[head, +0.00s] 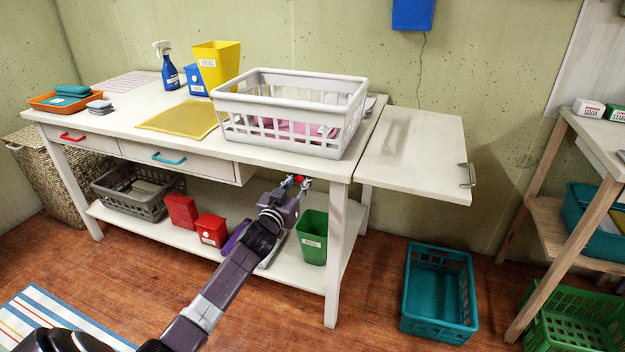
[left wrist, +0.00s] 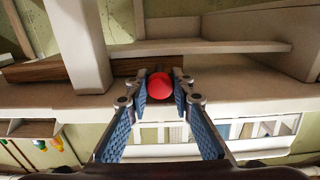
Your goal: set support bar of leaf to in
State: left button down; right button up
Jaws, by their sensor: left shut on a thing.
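The leaf (head: 418,150) is raised at the right end of the white worktable, about level with the top, with a metal handle on its outer edge. My left gripper (head: 291,183) is under the tabletop near the front right leg. It is shut on a red knob, which shows as a round red end between the fingers in the left wrist view (left wrist: 159,83). A brown wooden bar (left wrist: 60,69) runs behind the knob under the top and looks like the support bar; I cannot tell how far it extends. My right gripper is not in view.
A white basket (head: 290,88) stands on the worktable (head: 170,135). The front right leg (head: 336,245) is close to my left gripper. A green bin (head: 312,240) and red boxes stand on the lower shelf. A teal crate (head: 440,290) is on the floor below the leaf.

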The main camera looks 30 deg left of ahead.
pick_arm(q)
jog(key=s+a, duration=0.4)
jog(key=a, duration=1.3)
jog(key=shift+p, duration=0.35)
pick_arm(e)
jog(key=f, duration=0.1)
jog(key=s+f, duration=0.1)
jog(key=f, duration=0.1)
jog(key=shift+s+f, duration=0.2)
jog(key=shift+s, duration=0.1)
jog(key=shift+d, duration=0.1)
pick_arm(q)
jog(key=c, duration=2)
grip_release()
jog(key=shift+s+a, duration=0.1)
jog(key=shift+a, duration=0.05)
jog(key=shift+o, duration=0.2)
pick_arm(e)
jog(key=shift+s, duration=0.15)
pick_arm(q)
jog(key=v, duration=1.2)
jog(key=shift+d, duration=0.2)
